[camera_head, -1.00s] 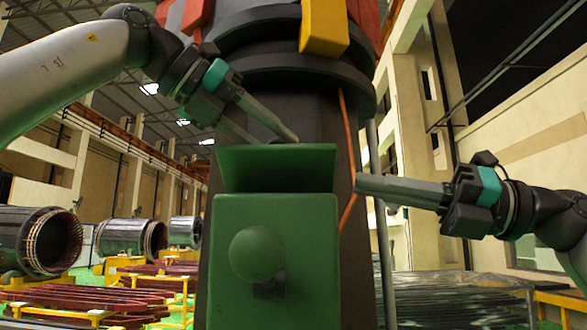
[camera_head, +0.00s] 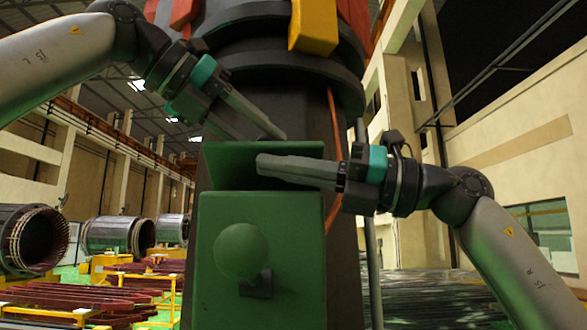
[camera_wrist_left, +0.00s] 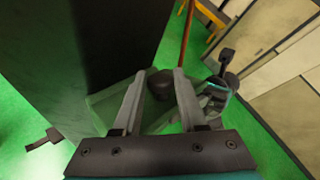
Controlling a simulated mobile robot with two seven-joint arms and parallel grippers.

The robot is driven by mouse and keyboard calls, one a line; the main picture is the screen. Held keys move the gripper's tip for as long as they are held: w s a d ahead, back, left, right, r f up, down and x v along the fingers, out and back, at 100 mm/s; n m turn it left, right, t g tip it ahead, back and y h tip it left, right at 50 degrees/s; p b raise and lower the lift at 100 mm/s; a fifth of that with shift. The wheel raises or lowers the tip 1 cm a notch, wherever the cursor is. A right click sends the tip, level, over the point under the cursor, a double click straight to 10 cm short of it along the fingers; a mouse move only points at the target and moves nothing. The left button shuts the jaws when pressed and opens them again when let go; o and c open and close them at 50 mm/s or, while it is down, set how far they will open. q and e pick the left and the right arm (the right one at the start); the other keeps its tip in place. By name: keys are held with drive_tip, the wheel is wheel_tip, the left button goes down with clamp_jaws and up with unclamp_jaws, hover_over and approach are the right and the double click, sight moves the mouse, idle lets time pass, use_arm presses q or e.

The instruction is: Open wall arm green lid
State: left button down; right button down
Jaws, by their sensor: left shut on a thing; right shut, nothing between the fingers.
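The green box (camera_head: 300,225) is fixed to the dark column, with a round green knob (camera_head: 241,250) on its front. Its green lid (camera_head: 225,165) stands raised and tilted above the box's top. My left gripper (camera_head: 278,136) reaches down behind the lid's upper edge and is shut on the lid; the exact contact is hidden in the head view. In the left wrist view, the lid (camera_wrist_left: 108,105) shows around my left fingers (camera_wrist_left: 155,100). My right gripper (camera_head: 260,165) is shut and empty, its fingers pointing left across the front of the lid. I cannot tell whether they touch it.
The dark column (camera_head: 345,280) rises behind the box, with an orange cable (camera_head: 335,120) on its right and a yellow block (camera_head: 318,25) above. Large cylinders (camera_head: 115,235) and red bars on yellow stands lie at the lower left.

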drive_tip(key=shift+w+d+r+m, duration=0.1)
drive_tip(key=shift+w+r+m, duration=0.2)
drive_tip(key=shift+r, duration=0.15)
use_arm(q)
drive_tip(key=shift+s+d, duration=0.1)
drive_tip(key=shift+d, duration=0.1)
use_arm(e)
drive_tip(key=shift+w+d+r, duration=0.1)
drive_tip(key=shift+r, duration=0.1)
use_arm(q)
drive_tip(key=c, duration=0.9)
unclamp_jaws()
drive_tip(key=o, duration=0.3)
drive_tip(key=shift+a, duration=0.2)
use_arm(e)
drive_tip(key=shift+a, duration=0.2)
use_arm(q)
drive_tip(key=shift+o, duration=0.7)
use_arm(e)
drive_tip(key=shift+d+f, duration=0.1)
